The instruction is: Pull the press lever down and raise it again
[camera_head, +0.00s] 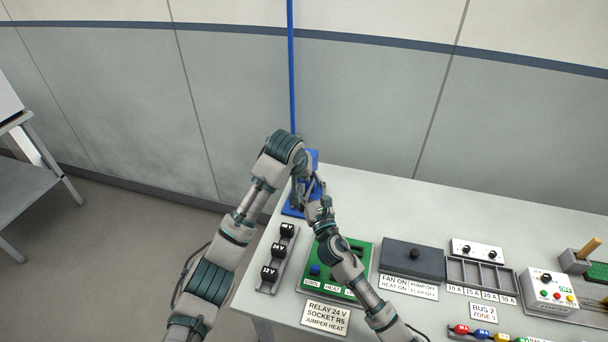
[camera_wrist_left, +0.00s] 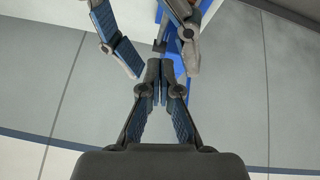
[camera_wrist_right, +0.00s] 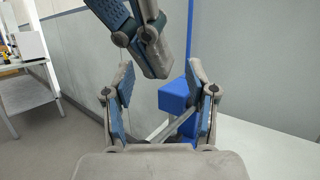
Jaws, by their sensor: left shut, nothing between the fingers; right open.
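The blue press stands at the table's back left corner; its tall post (camera_head: 292,70) rises above my arms. Its blue head block (camera_wrist_right: 175,97) shows in the right wrist view, and blue parts (camera_wrist_left: 165,65) show in the left wrist view. A thin grey bar (camera_wrist_right: 178,124), perhaps the lever, slants from the press between my right gripper's fingers. My right gripper (camera_wrist_right: 160,72) is open around that space; contact cannot be told. My left gripper (camera_wrist_left: 160,65) is shut and empty, close beside the right one. In the head view my arms hide most of the press.
A black-knob strip (camera_head: 278,258) and a green relay board (camera_head: 366,256) lie in front of the press. A dark grey switch box (camera_head: 413,258) and a fuse tray (camera_head: 480,272) lie to the right. Bare table (camera_head: 450,212) lies behind them. A wall stands close behind.

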